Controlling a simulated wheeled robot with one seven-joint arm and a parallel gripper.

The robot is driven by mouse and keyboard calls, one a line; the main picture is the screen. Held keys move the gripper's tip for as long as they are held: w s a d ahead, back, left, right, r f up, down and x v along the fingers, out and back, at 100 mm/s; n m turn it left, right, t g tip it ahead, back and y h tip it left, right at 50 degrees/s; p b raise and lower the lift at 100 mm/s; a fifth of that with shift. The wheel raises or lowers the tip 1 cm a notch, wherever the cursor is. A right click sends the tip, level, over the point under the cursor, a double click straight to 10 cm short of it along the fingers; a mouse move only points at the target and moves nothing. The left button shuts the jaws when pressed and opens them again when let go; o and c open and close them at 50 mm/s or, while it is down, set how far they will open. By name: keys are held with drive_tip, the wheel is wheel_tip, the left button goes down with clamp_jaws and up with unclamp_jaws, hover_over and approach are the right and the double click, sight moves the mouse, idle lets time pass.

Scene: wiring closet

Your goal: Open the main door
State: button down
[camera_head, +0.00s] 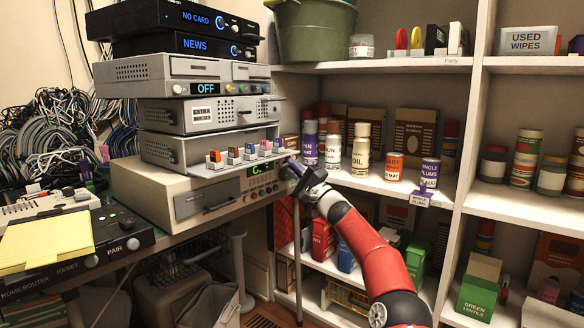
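No door with a readable "main" label shows. The lowest unit (130,190) of the device stack is a wide beige box with a green-lit display (262,169) near its right end. Its front has a grey rectangular panel (190,205) with a dark bar handle (220,204); the panel looks closed. My gripper (296,174) is at the right end of this unit's front, close to the display. Its fingers are dark and small here, so I cannot tell whether they are open or touch the unit. My red arm reaches up to it from the lower right.
Above sits a grey unit (165,149) with several coloured tabs on its ledge, then boxes reading "OFF" and "NEWS". A desk with a router (110,238) and yellow pad (45,243) is at left. White shelves (405,66) with cans and boxes fill the right.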

drive_tip(key=c, duration=1.9)
unclamp_jaws()
drive_tip(key=shift+s+a+r, duration=0.1)
drive_tip(key=shift+a, duration=0.2)
drive_tip(key=shift+d, duration=0.1)
drive_tip(key=b+v, duration=0.3)
drive_tip(key=v, duration=0.4)
drive_tip(key=shift+s+d+f, duration=0.15)
drive_tip(key=shift+f, duration=0.15)
